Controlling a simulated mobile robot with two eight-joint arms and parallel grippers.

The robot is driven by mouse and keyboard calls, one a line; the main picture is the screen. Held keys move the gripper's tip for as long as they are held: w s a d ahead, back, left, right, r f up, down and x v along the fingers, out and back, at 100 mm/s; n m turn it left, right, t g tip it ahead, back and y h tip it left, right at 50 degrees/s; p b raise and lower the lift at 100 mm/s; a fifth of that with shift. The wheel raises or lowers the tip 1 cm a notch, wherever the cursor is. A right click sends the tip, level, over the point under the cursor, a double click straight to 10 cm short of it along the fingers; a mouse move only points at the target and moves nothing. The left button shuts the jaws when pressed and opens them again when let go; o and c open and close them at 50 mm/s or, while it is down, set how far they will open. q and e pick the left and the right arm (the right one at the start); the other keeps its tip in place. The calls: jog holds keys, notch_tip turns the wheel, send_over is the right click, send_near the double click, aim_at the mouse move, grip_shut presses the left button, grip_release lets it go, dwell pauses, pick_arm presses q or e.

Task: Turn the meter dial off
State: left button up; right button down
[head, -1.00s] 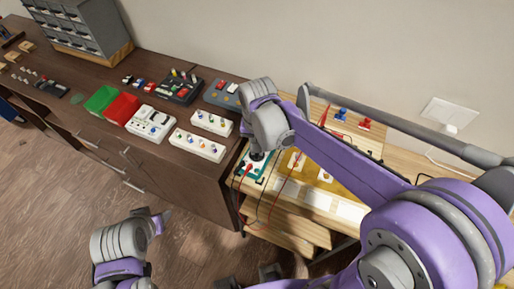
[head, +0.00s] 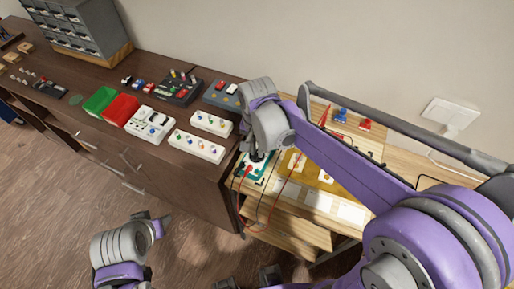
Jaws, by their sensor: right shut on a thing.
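The meter (head: 250,177), a teal-edged device with red and black leads, lies near the left end of the light wooden bench. My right gripper (head: 257,156) is directly over it, pointing down, and is shut on the meter's dial as far as can be seen. The dial itself is hidden under the gripper and wrist, so its setting cannot be read. My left gripper (head: 152,221) hangs low over the floor at the lower left, away from both tables. Its fingers are too small and turned away to tell whether they are open.
The dark wooden cabinet (head: 215,185) stands left of the bench, with a green bin (head: 100,100), a red bin (head: 122,109) and white knob boxes (head: 197,146) on top. A red test lead (head: 283,186) loops over the bench front. Blue (head: 341,114) and red (head: 366,124) parts lie behind my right arm.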

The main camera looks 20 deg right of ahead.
jog(key=c, duration=0.9)
grip_release()
jog(key=shift+o, duration=0.2)
notch_tip(320, 180, up, 11)
jog(key=shift+p, duration=0.35)
jog(key=shift+f, duration=0.1)
